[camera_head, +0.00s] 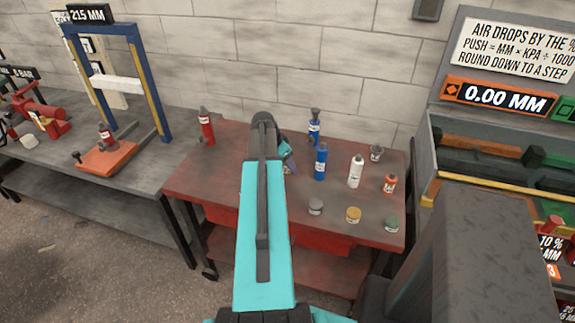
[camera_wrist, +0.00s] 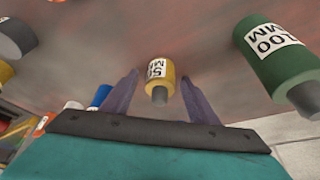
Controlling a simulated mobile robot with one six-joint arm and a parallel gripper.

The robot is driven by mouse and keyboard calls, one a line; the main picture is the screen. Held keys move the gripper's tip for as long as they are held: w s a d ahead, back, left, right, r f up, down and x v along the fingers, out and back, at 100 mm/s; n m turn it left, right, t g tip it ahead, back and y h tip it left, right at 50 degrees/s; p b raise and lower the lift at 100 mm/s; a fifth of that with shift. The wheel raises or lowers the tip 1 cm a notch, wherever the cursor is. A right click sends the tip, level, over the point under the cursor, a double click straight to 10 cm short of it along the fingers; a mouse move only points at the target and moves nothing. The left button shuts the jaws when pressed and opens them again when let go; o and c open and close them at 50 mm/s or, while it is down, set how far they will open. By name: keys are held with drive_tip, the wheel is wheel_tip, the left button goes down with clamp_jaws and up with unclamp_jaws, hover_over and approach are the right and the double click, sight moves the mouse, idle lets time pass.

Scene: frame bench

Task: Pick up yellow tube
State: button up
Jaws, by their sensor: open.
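The yellow tube (camera_wrist: 159,72), with a white "50 MM" label and a grey end, shows in the wrist view between my two fingers. My gripper (camera_wrist: 159,84) is open, with one finger on each side of the tube. I cannot see contact, nor how far the tube is in depth. In the head view a short yellow cylinder (camera_head: 353,215) stands near the front of the red bench (camera_head: 200,182); I cannot tell whether it is the same one. There my gripper (camera_head: 288,160) is mostly hidden behind my arm, over the bench.
A green tube (camera_wrist: 280,62) marked "100 MM" is close on the right in the wrist view. A grey one (camera_wrist: 14,38) is at upper left. In the head view blue (camera_head: 320,165) and white (camera_head: 355,173) bottles stand right of my arm. The bench's left front is bare.

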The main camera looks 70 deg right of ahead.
drive_tip(key=c, duration=1.3)
drive_tip(key=shift+r, duration=0.15)
drive_tip(key=shift+r+b, duration=1.2)
drive_tip(key=shift+r, duration=3.7)
drive_tip(key=shift+w, duration=0.1)
